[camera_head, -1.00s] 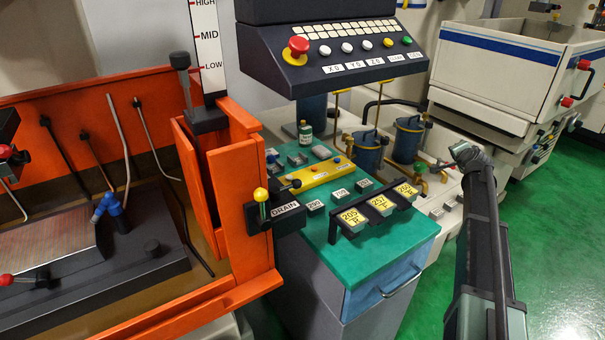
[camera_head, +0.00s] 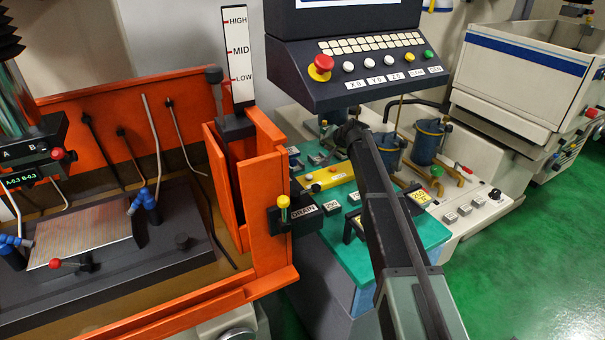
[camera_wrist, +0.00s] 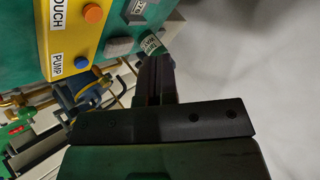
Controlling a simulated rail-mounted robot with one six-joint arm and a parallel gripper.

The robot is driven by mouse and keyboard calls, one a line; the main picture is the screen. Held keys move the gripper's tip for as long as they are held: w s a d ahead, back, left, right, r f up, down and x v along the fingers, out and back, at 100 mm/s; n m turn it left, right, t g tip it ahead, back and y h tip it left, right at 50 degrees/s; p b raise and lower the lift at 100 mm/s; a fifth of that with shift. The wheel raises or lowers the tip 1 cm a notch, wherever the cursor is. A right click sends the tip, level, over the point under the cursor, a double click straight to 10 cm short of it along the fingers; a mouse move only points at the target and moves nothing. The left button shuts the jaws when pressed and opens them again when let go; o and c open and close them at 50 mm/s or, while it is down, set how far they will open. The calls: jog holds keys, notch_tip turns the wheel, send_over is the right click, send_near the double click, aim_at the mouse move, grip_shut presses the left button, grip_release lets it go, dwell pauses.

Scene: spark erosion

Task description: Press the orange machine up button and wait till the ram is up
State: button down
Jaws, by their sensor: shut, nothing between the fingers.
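The orange machine (camera_head: 268,212) is an orange-walled tank at the left in the head view. Its dark ram head (camera_head: 35,150) hangs at the left edge, with a black bellows above and a small green readout. I cannot make out a button marked up. My gripper (camera_head: 350,130) is at the end of my arm, over the green cabinet top and just below the black control panel (camera_head: 345,80). In the wrist view my gripper (camera_wrist: 155,75) is shut and empty. An orange button (camera_wrist: 93,13) and a blue button (camera_wrist: 81,62) on a yellow strip lie left of it, apart from the fingers.
The panel carries a red mushroom knob (camera_head: 320,67) and several small buttons. A black drain block (camera_head: 302,213) sits at the tank's corner. A small labelled bottle (camera_wrist: 152,46) is close to the fingers in the wrist view. Green floor (camera_head: 520,270) is clear at the right.

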jog(key=n, duration=0.1)
send_over(311, 176)
jog(key=shift+a+r+g+y, duration=0.1)
jog(key=shift+r+g+y, duration=0.05)
jog(key=shift+g+y, duration=0.2)
notch_tip(311, 176, down, 9)
jog(key=b, duration=0.8)
jog(key=shift+r, duration=0.1)
dwell(1.3)
jog(key=shift+f+b, duration=0.4)
jog(key=shift+b, duration=0.15)
